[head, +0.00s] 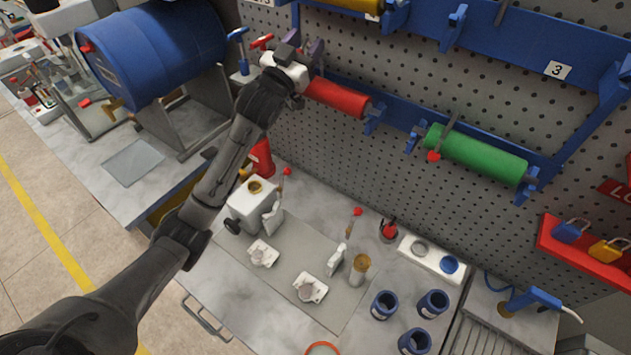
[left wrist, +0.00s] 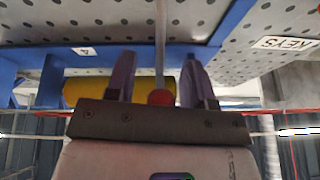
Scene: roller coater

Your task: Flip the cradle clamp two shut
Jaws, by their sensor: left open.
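My left gripper (head: 314,52) is raised at the pegboard, by the left end of the red roller (head: 337,97). In the left wrist view, its two purple fingers (left wrist: 150,80) are open. A thin grey lever with a red ball (left wrist: 160,97) shows between them, apart from both fingers. I cannot tell whether it is cradle clamp two; no number two is readable. The green roller (head: 476,155) lies in blue cradles, with a grey clamp lever and red ball (head: 434,156) across its left part. My right gripper is not in view.
A yellow roller (left wrist: 88,92) sits behind the fingers in the left wrist view. Below are a bench with small white fixtures (head: 310,287) and blue jars (head: 384,305). Padlocks (head: 570,230) sit on a red shelf at right.

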